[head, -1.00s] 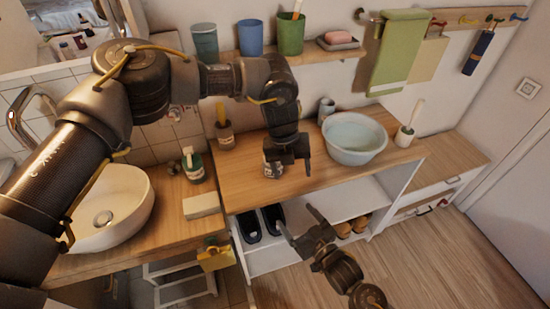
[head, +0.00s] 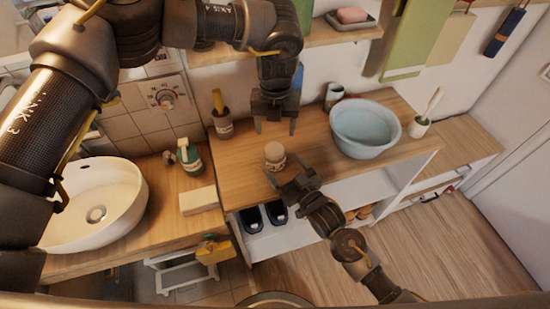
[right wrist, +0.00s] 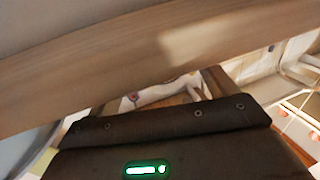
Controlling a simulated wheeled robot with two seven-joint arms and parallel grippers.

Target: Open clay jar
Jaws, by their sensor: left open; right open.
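A small pale jar (head: 274,156), probably the clay jar, stands upright on the wooden counter near its front edge in the head view. Its top looks pale and closed, but it is small in the picture. My left gripper (head: 275,123) points down behind and above the jar, with its fingers apart and empty. My right gripper (head: 286,173) is just in front of the jar at the counter's front edge, with its fingers apart. I cannot tell whether it touches the jar. The right wrist view shows no jar.
A holder with a brush (head: 222,124) is at the left. Shoes (head: 276,212) lie on the shelf below. Clear counter lies left of the jar.

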